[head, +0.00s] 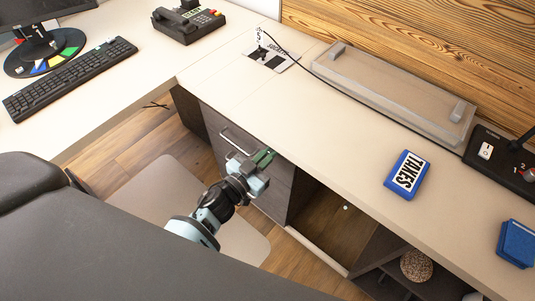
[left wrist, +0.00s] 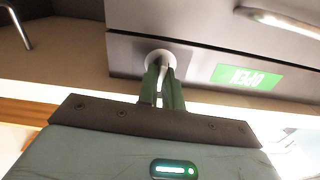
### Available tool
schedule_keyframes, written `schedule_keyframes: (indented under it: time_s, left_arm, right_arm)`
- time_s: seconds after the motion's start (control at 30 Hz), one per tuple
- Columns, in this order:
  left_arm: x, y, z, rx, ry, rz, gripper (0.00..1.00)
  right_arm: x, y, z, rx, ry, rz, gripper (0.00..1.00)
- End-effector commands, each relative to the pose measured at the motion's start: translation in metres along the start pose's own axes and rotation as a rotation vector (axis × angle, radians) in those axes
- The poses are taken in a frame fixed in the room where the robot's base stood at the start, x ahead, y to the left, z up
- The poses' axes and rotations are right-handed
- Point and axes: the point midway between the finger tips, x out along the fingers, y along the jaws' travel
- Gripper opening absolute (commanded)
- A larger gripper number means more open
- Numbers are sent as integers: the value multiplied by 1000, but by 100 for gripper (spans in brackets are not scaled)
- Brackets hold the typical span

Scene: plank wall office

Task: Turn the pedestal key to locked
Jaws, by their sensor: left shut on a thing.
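The dark grey pedestal (head: 283,187) stands under the desk, with a metal drawer handle (head: 237,141) on its front. In the left wrist view, a round pale lock (left wrist: 153,57) sits on the pedestal front. A green label reading OPEN (left wrist: 247,77) is beside it, upside down in this view. My left gripper (head: 266,157) is at the pedestal front, just under the desk edge. Its green fingers (left wrist: 162,92) are shut on the key (left wrist: 166,68) at the lock. The fingers hide most of the key, so its exact angle is unclear. My right gripper is out of view.
The desk top (head: 330,130) overhangs close above my gripper. A grey chair (head: 45,235) fills the lower left. An open shelf space with a round woven ball (head: 416,265) is right of the pedestal.

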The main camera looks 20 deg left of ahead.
Motion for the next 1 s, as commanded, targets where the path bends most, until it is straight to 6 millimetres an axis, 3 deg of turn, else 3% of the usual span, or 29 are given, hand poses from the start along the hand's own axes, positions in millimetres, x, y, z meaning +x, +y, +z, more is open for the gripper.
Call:
schedule_keyframes:
  time_s: [1.0]
  left_arm:
    - [-1,3,3,904,-2,1,0]
  right_arm:
    - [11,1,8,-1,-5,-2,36]
